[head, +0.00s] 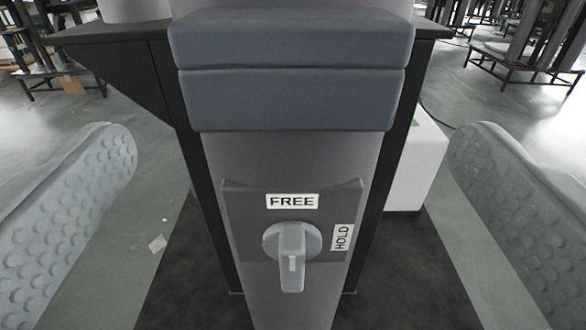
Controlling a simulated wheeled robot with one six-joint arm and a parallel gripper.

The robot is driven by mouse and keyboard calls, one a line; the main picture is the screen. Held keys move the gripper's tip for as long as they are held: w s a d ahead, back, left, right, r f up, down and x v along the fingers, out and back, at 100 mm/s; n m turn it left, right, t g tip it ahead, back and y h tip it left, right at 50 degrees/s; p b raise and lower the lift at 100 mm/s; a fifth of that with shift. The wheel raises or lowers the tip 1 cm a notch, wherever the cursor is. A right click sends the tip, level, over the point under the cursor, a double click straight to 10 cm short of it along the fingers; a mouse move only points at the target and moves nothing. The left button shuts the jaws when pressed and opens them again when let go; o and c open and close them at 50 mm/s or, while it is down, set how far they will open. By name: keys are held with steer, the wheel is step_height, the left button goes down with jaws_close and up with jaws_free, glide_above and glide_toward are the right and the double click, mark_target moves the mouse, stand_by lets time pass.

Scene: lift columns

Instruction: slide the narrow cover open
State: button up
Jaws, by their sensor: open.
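A grey column (290,165) stands upright in the middle. A blue-grey block with rounded edges sits across its front near the top. A horizontal seam divides it into an upper part (290,38) and a lower part (290,100). I cannot tell for certain which part is the narrow cover. Below it, a plate (245,210) carries a round knob (291,245) whose grip points down. A FREE label is above the knob and a HOLD label to its right. My gripper (292,140) is wide open and empty, its dimpled fingers on both sides of the column, apart from it.
A dark tabletop (115,32) with a bracket extends left behind the column, and dark uprights flank the column. A white box (420,165) stands behind on the right. A dark mat (410,270) lies on the floor. Several stands (515,50) are in the background.

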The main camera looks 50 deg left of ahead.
steer(key=v, duration=1.1)
steer(key=shift+s+d, duration=0.2)
stand_by(0.4)
